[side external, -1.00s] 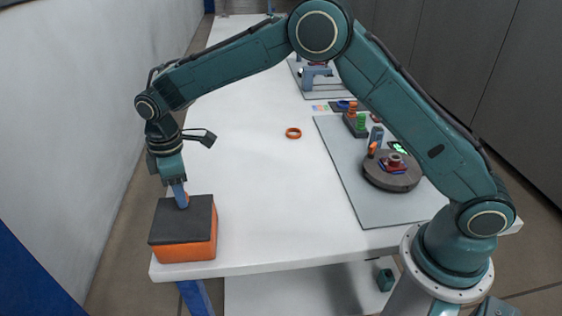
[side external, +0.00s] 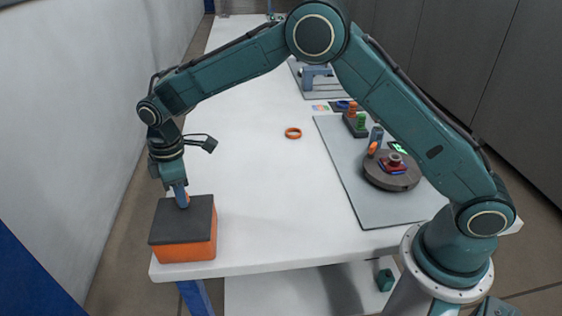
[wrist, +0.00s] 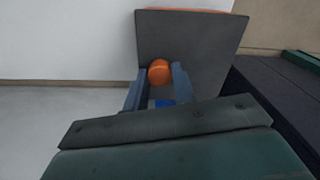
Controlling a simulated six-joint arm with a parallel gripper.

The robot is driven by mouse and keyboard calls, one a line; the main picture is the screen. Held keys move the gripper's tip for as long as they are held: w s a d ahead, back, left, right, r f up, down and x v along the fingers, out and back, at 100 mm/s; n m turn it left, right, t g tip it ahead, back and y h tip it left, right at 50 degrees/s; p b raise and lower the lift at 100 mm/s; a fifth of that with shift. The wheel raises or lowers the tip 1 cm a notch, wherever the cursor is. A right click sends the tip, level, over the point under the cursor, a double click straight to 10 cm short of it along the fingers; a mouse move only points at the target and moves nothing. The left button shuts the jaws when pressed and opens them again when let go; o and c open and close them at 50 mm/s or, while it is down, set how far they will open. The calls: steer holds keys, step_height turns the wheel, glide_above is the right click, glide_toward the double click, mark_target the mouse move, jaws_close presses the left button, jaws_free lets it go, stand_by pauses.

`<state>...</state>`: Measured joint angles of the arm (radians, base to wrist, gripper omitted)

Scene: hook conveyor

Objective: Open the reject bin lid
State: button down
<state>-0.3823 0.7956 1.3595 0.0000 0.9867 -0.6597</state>
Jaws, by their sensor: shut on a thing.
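The reject bin is an orange box (side external: 190,250) with a dark grey lid (side external: 172,232), at the near left corner of the white table in the side view. The lid lies flat on the box. An orange knob (wrist: 159,72) sits on the lid, which fills the upper middle of the wrist view (wrist: 200,42). My gripper (side external: 182,203) points down at the lid's far edge, its blue-grey fingers shut on the knob, one on each side. In the side view the fingers mostly hide the knob.
An orange ring (side external: 293,132) lies alone mid-table. A grey plate (side external: 375,210) on the right carries a dark round turntable (side external: 391,182) with small parts. A wall stands close on the left. The table between bin and plate is clear.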

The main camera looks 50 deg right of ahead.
mark_target(204, 227)
steer(key=shift+s, duration=0.1)
steer(key=shift+s+d+m, duration=0.1)
steer(key=shift+s+m, duration=1.5)
steer(key=s+m, duration=0.1)
steer(key=s+a+m, duration=0.1)
steer(key=s+m, duration=0.3)
steer(key=shift+a, duration=0.25)
steer(key=s+a+m, duration=0.5)
steer(key=a+m, duration=0.3)
steer(key=m, duration=0.2)
steer(key=shift+s+a, duration=0.15)
steer(key=shift+s, duration=0.2)
steer(key=c, duration=1.1)
jaws_free()
steer(key=shift+c, duration=0.2)
steer(key=shift+r, duration=0.1)
